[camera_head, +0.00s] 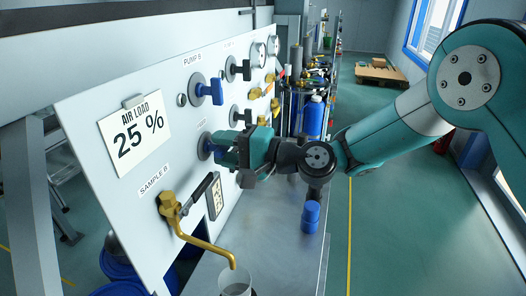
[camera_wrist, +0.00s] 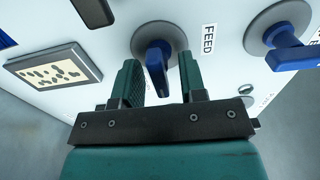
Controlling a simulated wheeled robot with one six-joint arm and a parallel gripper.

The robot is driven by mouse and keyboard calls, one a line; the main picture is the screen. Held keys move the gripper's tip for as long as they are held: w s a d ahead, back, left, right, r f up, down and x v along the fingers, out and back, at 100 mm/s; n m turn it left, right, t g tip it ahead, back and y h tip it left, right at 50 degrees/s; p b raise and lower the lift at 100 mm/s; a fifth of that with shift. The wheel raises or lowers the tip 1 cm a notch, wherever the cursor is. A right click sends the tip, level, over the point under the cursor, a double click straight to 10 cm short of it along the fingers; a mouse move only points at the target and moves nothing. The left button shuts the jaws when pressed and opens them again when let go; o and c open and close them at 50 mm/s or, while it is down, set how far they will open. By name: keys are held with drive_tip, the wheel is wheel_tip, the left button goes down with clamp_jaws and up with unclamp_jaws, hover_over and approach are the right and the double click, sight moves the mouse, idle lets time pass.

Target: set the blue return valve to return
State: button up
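A blue valve handle (camera_wrist: 157,66) on a grey round disc shows in the wrist view, mounted on the white panel. My gripper (camera_wrist: 160,78) is open, with one green finger on each side of this handle. Gaps show between the handle and both fingers. In the head view my gripper (camera_head: 226,150) is at the panel, in front of the lower blue valve (camera_head: 205,146), and hides most of it. A FEED label (camera_wrist: 209,39) is beside the valve in the wrist view. I cannot read a RETURN label.
Another blue valve (camera_head: 208,91) sits above, near a PUMP B label; a blue valve (camera_wrist: 285,43) also shows at right in the wrist view. A brass sample tap (camera_head: 182,212), a black lever (camera_head: 201,190) and an AIR LOAD card (camera_head: 135,132) are nearby on the panel.

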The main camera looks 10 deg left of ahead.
drive_tip(key=s+d+b, duration=0.1)
drive_tip(key=d+b, duration=0.9)
drive_tip(key=d, duration=0.7)
drive_tip(key=shift+s+d, duration=0.15)
drive_tip(key=shift+d, duration=0.05)
drive_tip(key=shift+s, duration=0.1)
drive_tip(key=s+d+r+n+g+h+p, duration=0.1)
drive_tip(key=s+d+r+n+h+p, duration=0.1)
drive_tip(key=s+d+n+h+p, duration=0.6)
drive_tip(key=s+d+h+p, duration=0.1)
drive_tip(key=s+d+h, duration=0.4)
drive_tip(key=s, duration=0.6)
drive_tip(key=shift+s+d+h+p, duration=0.25)
drive_tip(key=shift+d+h+p, duration=0.15)
drive_tip(key=shift+d, duration=0.8)
